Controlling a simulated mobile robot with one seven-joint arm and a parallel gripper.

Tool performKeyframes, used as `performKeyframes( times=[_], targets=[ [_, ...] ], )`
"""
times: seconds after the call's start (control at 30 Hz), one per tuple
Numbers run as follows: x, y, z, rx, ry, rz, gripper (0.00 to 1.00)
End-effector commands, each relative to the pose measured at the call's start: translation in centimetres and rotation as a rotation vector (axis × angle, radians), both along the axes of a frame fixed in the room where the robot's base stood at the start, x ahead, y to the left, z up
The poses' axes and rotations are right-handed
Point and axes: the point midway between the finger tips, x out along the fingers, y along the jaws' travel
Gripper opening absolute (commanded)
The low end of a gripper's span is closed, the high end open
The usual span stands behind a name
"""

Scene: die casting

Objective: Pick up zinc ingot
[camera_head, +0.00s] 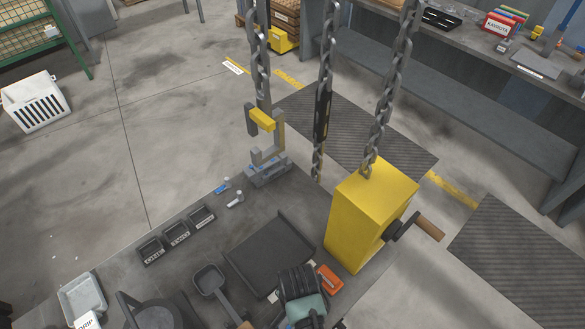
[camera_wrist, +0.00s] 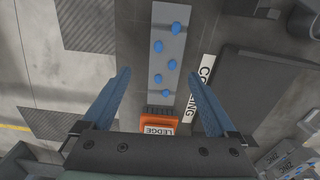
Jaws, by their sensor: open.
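In the wrist view, grey blocks with labels that seem to read ZINC (camera_wrist: 285,157) lie at the lower right edge, partly cut off. In the head view, a small stack of grey ingots (camera_head: 270,172) sits at the far edge of the dark table, behind the tray. My gripper (camera_wrist: 160,74) is open, with its two blue fingers wide apart and nothing visible held between them. It is above the near part of the table, away from the ingots. In the head view, its fingers are not clear.
A dark tray (camera_head: 268,252) lies between my gripper and the ingots. A yellow box with a crank (camera_head: 362,220) stands to its right. Chains (camera_head: 325,92) and a yellow-grey hook (camera_head: 263,120) hang near the ingots. An orange LEDGE-labelled item (camera_wrist: 159,125) and a blue-dotted plate (camera_wrist: 168,50) lie below.

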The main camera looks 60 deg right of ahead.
Motion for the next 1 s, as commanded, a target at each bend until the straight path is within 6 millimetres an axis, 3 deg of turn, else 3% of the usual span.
performKeyframes(
  times=[0.4,0.7,0.77,1.0],
  targets=[
    [0.8,0.5,-4.5,0.001,0.002,0.0,0.93],
    [0.8,0.5,-4.9,0.0,-0.001,0.0,0.93],
    [0.8,0.5,-4.9,0.0,-0.001,0.0,0.85],
    [0.8,0.5,-4.9,0.0,0.0,0.0,0.42]
  ],
)
